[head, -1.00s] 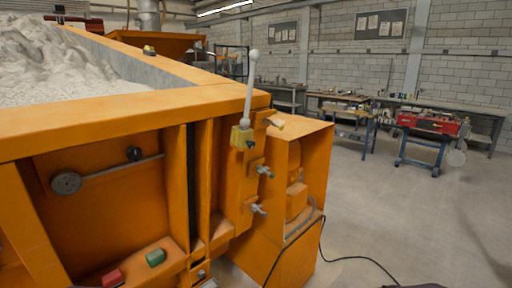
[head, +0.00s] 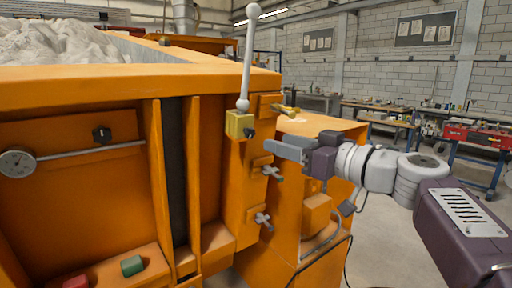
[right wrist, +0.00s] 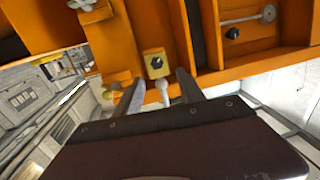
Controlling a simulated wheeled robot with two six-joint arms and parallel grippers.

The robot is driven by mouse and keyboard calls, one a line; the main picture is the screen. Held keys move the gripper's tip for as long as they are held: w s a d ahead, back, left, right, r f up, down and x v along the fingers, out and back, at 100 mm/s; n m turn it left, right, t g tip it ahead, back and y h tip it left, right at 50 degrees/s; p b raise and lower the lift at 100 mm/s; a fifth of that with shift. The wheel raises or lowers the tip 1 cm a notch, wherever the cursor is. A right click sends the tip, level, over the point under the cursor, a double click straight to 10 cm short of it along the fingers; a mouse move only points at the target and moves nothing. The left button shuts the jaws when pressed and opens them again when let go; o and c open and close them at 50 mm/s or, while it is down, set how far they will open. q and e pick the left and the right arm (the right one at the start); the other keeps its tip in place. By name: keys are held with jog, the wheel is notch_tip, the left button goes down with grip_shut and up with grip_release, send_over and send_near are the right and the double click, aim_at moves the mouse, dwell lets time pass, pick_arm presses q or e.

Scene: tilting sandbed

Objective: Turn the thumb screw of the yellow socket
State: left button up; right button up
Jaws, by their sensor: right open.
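The yellow socket (head: 235,125) sits on the orange frame's corner post, with a white ball-ended lever (head: 246,65) standing upright in it. Its small dark thumb screw (head: 250,132) is on the socket's face. The right wrist view also shows the socket (right wrist: 149,71) and the dark screw (right wrist: 157,62). My right gripper (head: 273,145) comes in from the right, open and empty, its fingertips just right of and a little below the screw. In the right wrist view the two fingers (right wrist: 159,76) lie either side of the lever and point toward the socket. My left gripper is not in view.
Two wing-handled screws (head: 271,172) (head: 263,220) stick out from the post below the socket. A brass-coloured fitting (head: 285,111) juts out behind it. An orange side cabinet (head: 325,128) stands behind my gripper. A gauge with a rod (head: 17,162) is on the left panel.

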aim_at(252, 135)
jog(key=x, duration=0.2)
jog(key=p+x, duration=0.1)
jog(key=x, duration=0.1)
jog(key=p+x, duration=0.1)
jog(key=x, duration=0.1)
jog(key=shift+w+d, duration=0.35)
jog(key=shift+d, duration=0.05)
jog(key=x, duration=0.1)
jog(key=p+x, duration=0.1)
jog(key=x, duration=0.1)
jog(key=shift+s+a+f, duration=0.1)
jog(key=shift+s+a, duration=0.1)
jog(key=shift+a, duration=0.05)
jog(key=shift+w+f, duration=0.1)
jog(key=shift+w, duration=0.1)
grip_shut()
